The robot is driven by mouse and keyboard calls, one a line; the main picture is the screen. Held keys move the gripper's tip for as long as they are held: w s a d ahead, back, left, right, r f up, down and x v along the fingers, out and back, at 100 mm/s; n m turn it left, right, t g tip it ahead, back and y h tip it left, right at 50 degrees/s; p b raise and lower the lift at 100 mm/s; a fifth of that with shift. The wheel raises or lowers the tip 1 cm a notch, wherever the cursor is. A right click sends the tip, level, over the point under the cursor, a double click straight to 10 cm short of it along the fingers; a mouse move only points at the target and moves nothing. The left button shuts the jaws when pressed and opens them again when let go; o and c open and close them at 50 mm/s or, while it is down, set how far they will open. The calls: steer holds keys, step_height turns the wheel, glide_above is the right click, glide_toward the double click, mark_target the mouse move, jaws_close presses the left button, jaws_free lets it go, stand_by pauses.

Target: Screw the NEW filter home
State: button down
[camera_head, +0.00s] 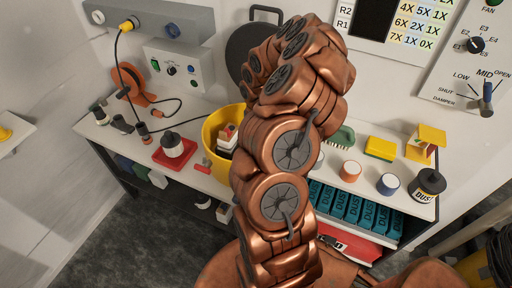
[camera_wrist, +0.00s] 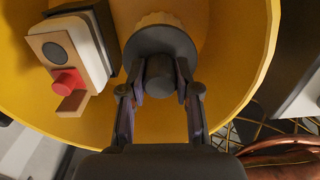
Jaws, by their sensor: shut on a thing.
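In the wrist view my gripper (camera_wrist: 160,92) is shut on the dark grey knob of a round dark cap (camera_wrist: 160,42). A cream ribbed part shows beyond the cap, so it looks like a filter; I cannot tell whether it is the new one. It is inside or over the yellow bin (camera_wrist: 235,70); whether it touches the bottom is unclear. In the head view my arm hides the gripper. A dark jar marked DUST (camera_head: 427,187) stands at the right.
A beige and dark block with a red knob (camera_wrist: 70,80) lies in the bin left of my gripper. The yellow bin (camera_head: 213,130) stands on the bench in the head view. Yellow blocks (camera_head: 380,149) and small round pots (camera_head: 388,184) stand at the right.

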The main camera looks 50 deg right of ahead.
steer(key=shift+f+m+b, duration=0.3)
steer(key=shift+m+b, duration=0.3)
steer(key=shift+b, duration=0.3)
steer(key=m+b, duration=1)
steer(key=shift+m+b, duration=0.3)
steer(key=shift+m, duration=0.1)
steer(key=m+b, duration=0.4)
steer(key=shift+f, duration=0.1)
steer(key=m+b, duration=0.3)
steer(key=shift+m, duration=0.4)
steer(key=m+b, duration=0.3)
steer(key=m, duration=0.1)
steer(key=shift+m, duration=0.3)
steer(key=shift+m+b, duration=0.8)
steer(key=shift+m, duration=0.2)
steer(key=shift+r+m, duration=0.35)
steer(key=shift+m, duration=0.25)
steer(key=c, duration=0.8)
jaws_free()
